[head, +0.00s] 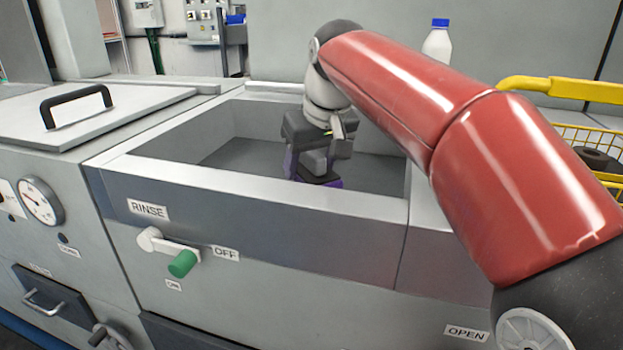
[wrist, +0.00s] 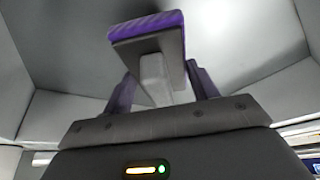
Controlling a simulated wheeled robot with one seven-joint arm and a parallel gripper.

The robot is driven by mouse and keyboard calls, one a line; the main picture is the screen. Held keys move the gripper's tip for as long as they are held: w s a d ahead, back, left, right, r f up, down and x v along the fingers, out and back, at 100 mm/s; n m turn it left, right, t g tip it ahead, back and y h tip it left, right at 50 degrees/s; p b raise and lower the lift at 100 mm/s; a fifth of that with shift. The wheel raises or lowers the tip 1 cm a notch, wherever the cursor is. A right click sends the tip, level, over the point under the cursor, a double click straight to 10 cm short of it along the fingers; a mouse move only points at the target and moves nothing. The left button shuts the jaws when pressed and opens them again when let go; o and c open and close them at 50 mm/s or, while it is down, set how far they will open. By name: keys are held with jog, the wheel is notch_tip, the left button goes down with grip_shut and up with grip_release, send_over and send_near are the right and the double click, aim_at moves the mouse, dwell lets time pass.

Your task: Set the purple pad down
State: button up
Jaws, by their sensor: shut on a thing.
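The purple pad (wrist: 147,24) has a dark grey backing plate and a light grey block-shaped handle. My gripper (wrist: 160,78) is shut on the handle, with one finger on each side. In the head view my gripper (head: 318,150) points down inside the open rinse basin, holding the pad (head: 333,183) low in it. The pad's lower edge is partly hidden behind the basin's front wall. I cannot tell whether the pad touches the basin floor.
The rinse basin (head: 250,190) has a raised rim on all sides and bare grey floor (head: 240,155) left of the pad. A lidded tank (head: 95,110) adjoins it at left. A white bottle (head: 438,42) and a yellow basket (head: 575,90) stand at right, behind my arm.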

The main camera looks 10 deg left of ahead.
aim_at(311, 178)
jog(key=shift+f, duration=1.5)
jog(key=shift+f+b, duration=0.15)
jog(key=shift+b, duration=0.2)
jog(key=o, duration=0.9)
jog(key=shift+r, duration=0.3)
jog(key=p+v, duration=0.2)
jog(key=v, duration=0.8)
jog(key=shift+r+p, duration=0.35)
jog(key=shift+s+d+r, duration=0.2)
jog(key=shift+s+r, duration=0.05)
jog(key=shift+r, duration=0.25)
